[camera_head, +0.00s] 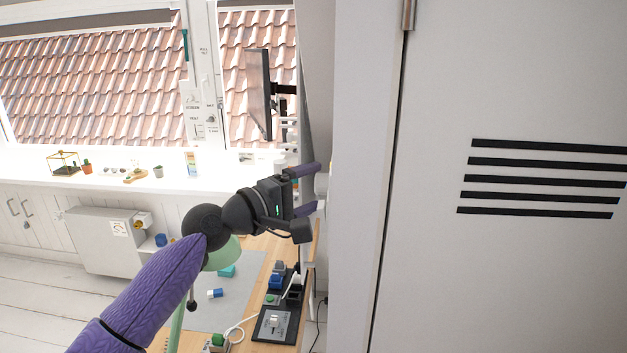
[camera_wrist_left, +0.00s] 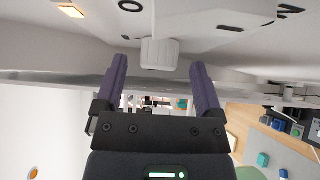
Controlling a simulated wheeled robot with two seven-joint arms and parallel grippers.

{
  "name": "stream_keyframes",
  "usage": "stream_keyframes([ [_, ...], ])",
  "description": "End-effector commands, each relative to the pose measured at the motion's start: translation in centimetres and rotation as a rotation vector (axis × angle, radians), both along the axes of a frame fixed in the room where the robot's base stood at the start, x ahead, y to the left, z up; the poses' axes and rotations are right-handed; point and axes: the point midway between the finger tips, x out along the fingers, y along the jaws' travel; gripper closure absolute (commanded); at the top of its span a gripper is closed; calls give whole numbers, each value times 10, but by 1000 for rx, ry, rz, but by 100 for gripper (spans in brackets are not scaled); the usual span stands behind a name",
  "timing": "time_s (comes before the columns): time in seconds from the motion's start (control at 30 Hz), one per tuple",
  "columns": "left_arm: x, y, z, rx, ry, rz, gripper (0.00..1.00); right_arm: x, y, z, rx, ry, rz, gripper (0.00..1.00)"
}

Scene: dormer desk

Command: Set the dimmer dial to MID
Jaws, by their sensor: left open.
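The dimmer dial (camera_wrist_left: 160,54) is a white ribbed knob on a pale panel, seen in the left wrist view. Dark marks show on the panel around it, too skewed to read, so its setting cannot be told. My left gripper (camera_wrist_left: 158,62) is open, its two purple fingers on either side of the dial with a gap at each side. I cannot tell how far the dial lies between the tips. In the head view my left gripper (camera_head: 316,188) reaches right to the edge of the white cabinet, and the dial is not clearly visible there. My right gripper is out of view.
A tall white cabinet (camera_head: 520,270) with black slots fills the right side. Below my left arm is a wooden desk (camera_head: 258,244) with a grey mat (camera_head: 242,268), small blocks and a black control panel (camera_head: 272,322).

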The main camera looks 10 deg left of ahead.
Motion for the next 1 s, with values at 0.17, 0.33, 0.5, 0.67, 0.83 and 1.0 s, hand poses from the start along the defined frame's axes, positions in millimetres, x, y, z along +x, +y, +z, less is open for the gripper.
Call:
stream_keyframes([
  [0.17, 8, -8, 0, 1, -1, 0, 13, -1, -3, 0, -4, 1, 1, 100],
  [0.33, 8, -8, 0, 1, -1, 0, 13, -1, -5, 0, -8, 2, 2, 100],
  [0.5, 8, -8, 0, 1, -1, 0, 40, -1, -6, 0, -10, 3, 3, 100],
  [0.67, 8, -8, 0, 1, -1, 0, 74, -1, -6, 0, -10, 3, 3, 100],
  [0.83, 8, -8, 0, 1, -1, 0, 100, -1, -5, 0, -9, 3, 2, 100],
  [1.0, 8, -8, -2, 1, -12, 0, 100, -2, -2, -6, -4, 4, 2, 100],
])
